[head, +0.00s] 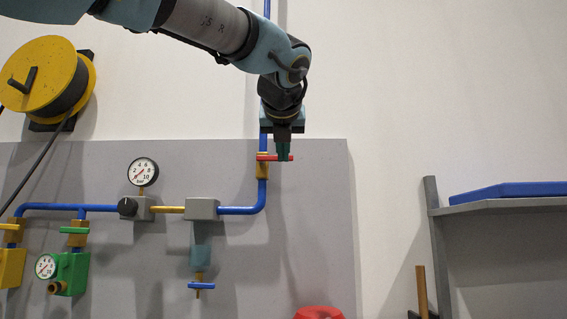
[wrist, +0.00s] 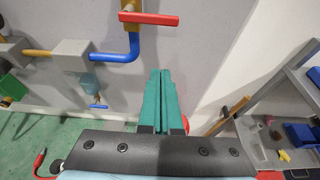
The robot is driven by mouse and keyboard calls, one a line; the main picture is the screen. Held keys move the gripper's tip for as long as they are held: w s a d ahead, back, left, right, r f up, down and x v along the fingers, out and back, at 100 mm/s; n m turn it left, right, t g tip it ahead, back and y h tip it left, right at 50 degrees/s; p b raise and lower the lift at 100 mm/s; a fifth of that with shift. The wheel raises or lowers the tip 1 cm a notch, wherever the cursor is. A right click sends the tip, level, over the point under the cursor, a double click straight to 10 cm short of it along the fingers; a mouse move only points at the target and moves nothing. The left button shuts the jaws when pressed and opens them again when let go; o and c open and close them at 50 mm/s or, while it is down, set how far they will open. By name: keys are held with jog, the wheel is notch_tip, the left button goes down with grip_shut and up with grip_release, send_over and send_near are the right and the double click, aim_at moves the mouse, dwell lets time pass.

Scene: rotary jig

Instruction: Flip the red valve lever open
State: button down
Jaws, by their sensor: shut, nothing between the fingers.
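The red valve lever (head: 266,158) lies horizontal across a brass valve (head: 262,171) on the vertical blue pipe. It also shows at the top of the wrist view (wrist: 150,19), its longer arm pointing right. My gripper (head: 284,158) hangs fingers down at the lever's right end in the head view, covering part of it. In the wrist view, its green fingertips (wrist: 165,72) are together, empty, and appear below and apart from the lever's right end. I cannot tell whether they touch it.
A grey wall panel (head: 320,215) carries blue pipes, a pressure gauge (head: 143,172), a grey block (head: 202,209) and a lower blue-handled valve (head: 201,286). A yellow reel (head: 40,70) hangs at upper left. A shelf (head: 500,207) stands at right. The wall between panel and shelf is bare.

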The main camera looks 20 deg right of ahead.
aim_at(275, 158)
jog(key=p+x, duration=0.2)
jog(key=x, duration=0.9)
jog(key=r, duration=0.1)
jog(key=r+p, duration=0.2)
jog(key=r, duration=0.1)
jog(key=shift+s+a+r, duration=0.1)
jog(key=shift+s+a, duration=0.1)
jog(key=shift+s, duration=0.15)
jog(key=shift+d+r, duration=0.1)
jog(key=shift+d, duration=0.05)
